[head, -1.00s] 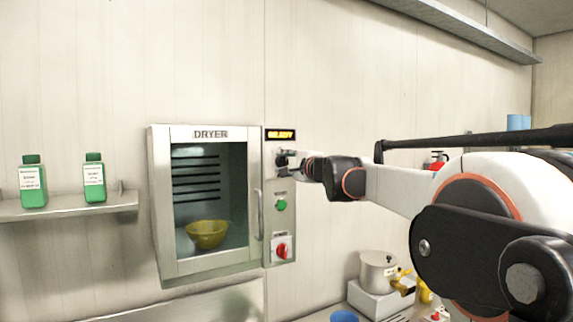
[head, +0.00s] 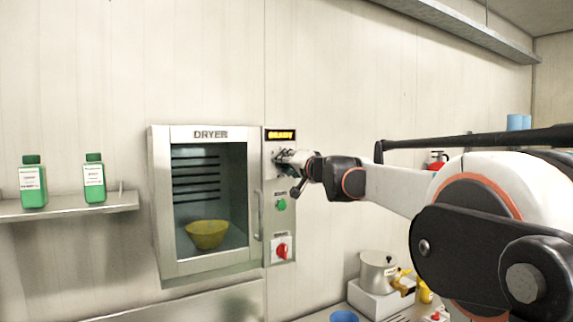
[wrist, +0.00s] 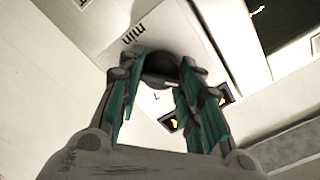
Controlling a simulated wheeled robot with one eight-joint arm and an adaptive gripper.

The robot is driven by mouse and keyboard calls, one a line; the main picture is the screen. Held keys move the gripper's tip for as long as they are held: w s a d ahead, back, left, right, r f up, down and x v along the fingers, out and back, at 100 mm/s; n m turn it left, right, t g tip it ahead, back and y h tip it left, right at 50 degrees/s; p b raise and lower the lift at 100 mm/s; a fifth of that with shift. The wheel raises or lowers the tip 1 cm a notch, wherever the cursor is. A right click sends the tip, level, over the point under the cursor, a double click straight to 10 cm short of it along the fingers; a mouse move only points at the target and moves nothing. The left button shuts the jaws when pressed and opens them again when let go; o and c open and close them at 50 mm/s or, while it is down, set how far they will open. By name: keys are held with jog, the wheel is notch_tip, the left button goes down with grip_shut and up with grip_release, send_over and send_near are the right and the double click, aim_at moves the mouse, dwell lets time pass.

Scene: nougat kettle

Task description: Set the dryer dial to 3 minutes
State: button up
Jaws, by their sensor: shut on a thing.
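The dryer (head: 160,200) is on the wall, with a control panel on its right side. In the wrist view the dark round dial (wrist: 160,66) sits on the pale panel, beside a "min" label and a small mark. My gripper (wrist: 164,72) is shut on the dial, with one finger on each side of it. In the head view my gripper (head: 284,158) is at the upper panel, below the lit yellow display (head: 281,135), and hides the dial. I cannot read which minute mark the dial points at.
Below my gripper are a green button (head: 281,204) and a red switch (head: 282,251). The dryer's glass door is closed, with a yellow bowl (head: 207,235) inside. Green bottles (head: 33,185) stand on the left shelf. A pot (head: 377,270) stands at the lower right.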

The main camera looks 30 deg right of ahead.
jog(key=shift+f+n, duration=0.15)
jog(key=shift+n, duration=0.45)
jog(key=o, duration=1.1)
jog(key=shift+s, duration=0.15)
jog(key=s, duration=0.7)
jog(key=shift+s, duration=0.15)
